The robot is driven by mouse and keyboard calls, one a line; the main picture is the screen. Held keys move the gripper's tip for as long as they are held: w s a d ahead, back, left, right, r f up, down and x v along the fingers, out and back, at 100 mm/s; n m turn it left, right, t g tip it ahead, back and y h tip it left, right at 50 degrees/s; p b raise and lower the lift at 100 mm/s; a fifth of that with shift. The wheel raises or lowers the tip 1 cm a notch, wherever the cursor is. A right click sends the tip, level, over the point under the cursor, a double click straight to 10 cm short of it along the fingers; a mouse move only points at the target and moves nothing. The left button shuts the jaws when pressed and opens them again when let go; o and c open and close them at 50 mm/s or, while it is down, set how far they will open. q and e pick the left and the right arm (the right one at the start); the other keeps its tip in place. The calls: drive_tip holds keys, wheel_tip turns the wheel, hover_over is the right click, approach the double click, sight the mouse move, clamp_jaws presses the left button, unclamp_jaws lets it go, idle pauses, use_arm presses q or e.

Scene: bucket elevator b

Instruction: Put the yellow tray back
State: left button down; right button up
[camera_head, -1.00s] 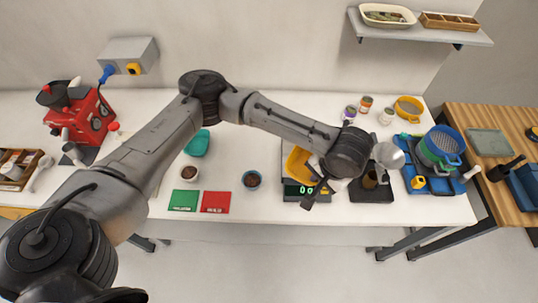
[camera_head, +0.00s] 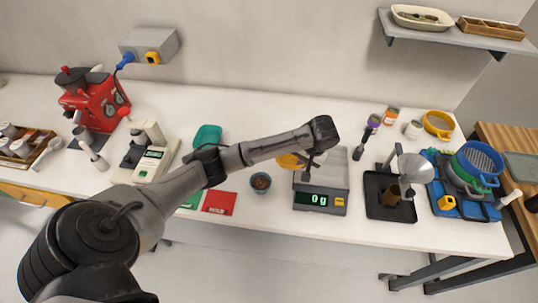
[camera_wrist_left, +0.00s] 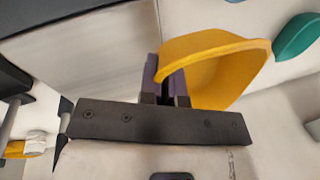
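The yellow tray (camera_head: 289,160) is at the left edge of the scale (camera_head: 333,170), partly hidden behind my left arm. My left gripper (camera_head: 308,166) is at the tray's right side. In the left wrist view the tray (camera_wrist_left: 220,65) is tilted, with its rim between the two purple fingers of the left gripper (camera_wrist_left: 166,82), which look closed on it. The scale's display reads 0 g, and its bare pan shows to the right of the gripper. My right gripper is not in view.
A teal tray (camera_head: 208,136) lies behind my left arm. A blue cup with brown contents (camera_head: 260,183) and a red card (camera_head: 219,203) are in front of it. A black tray (camera_head: 388,207) with a funnel (camera_head: 413,169) stands right of the scale. The back middle table is clear.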

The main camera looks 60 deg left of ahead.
use_arm(q)
drive_tip(key=a+f, duration=0.2)
drive_tip(key=a, duration=0.2)
drive_tip(key=a+f+b, duration=0.1)
drive_tip(key=a+f, duration=0.1)
drive_tip(key=a, duration=0.2)
drive_tip(key=s+a+f, duration=0.1)
drive_tip(key=a+f, duration=0.2)
drive_tip(key=a, duration=0.1)
drive_tip(key=shift+a, duration=0.4)
drive_tip(key=shift+d+b+x, duration=0.15)
drive_tip(key=shift+b+x, duration=0.1)
drive_tip(key=shift+x, duration=0.55)
drive_tip(key=shift+d+b+x, duration=0.15)
drive_tip(key=shift+b+x, duration=0.1)
drive_tip(key=shift+x, duration=0.5)
drive_tip(key=shift+w+f, duration=0.15)
drive_tip(key=shift+f, duration=0.4)
drive_tip(key=shift+f, duration=0.15)
drive_tip(key=c, duration=1.3)
unclamp_jaws()
drive_tip(key=p+v, duration=0.1)
drive_tip(key=v, duration=1)
drive_tip(key=shift+d+r+p, duration=0.2)
drive_tip(key=shift+r+p, duration=0.1)
drive_tip(key=shift+r, duration=0.35)
